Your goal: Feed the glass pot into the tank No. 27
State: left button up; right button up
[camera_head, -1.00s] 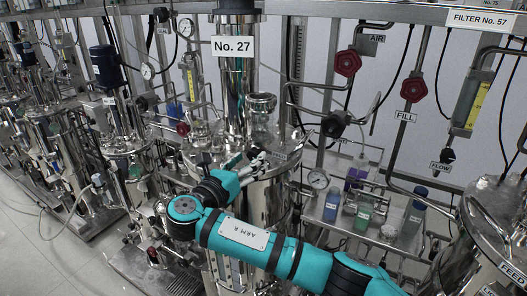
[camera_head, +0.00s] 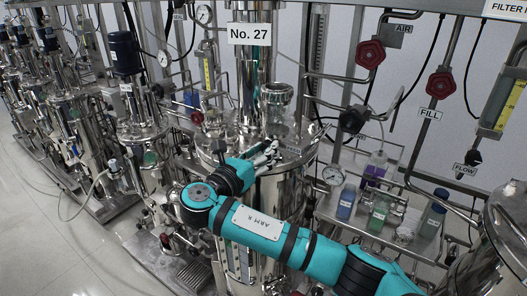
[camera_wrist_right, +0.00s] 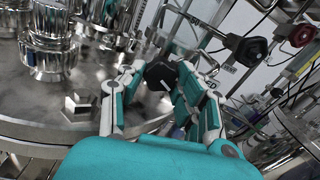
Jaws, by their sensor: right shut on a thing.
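Tank No. 27 (camera_head: 285,195) is a shiny steel vessel with a flat lid, a tall central column and a "No. 27" sign. My right gripper (camera_head: 268,152) reaches over its lid. In the right wrist view the fingers of my right gripper (camera_wrist_right: 160,85) close around a black knob-like part (camera_wrist_right: 160,75) just above the lid; what it belongs to is mostly hidden. I cannot tell for sure which vessel is the glass pot. A small clear vessel (camera_head: 403,235) stands on the side shelf, away from the gripper. My left gripper is not in view.
The shelf right of the tank also holds a blue bottle (camera_head: 345,203), a green bottle (camera_head: 378,214), a purple-filled flask (camera_head: 376,170) and a blue-capped bottle (camera_head: 434,218).

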jog(key=m, duration=0.3)
jog(key=shift+m+b, duration=0.3)
jog(key=shift+m, duration=0.4)
jog(key=o, duration=1.1)
jog(key=shift+w, duration=0.1)
jog(key=shift+o, duration=0.2)
jog(key=v, duration=1.2)
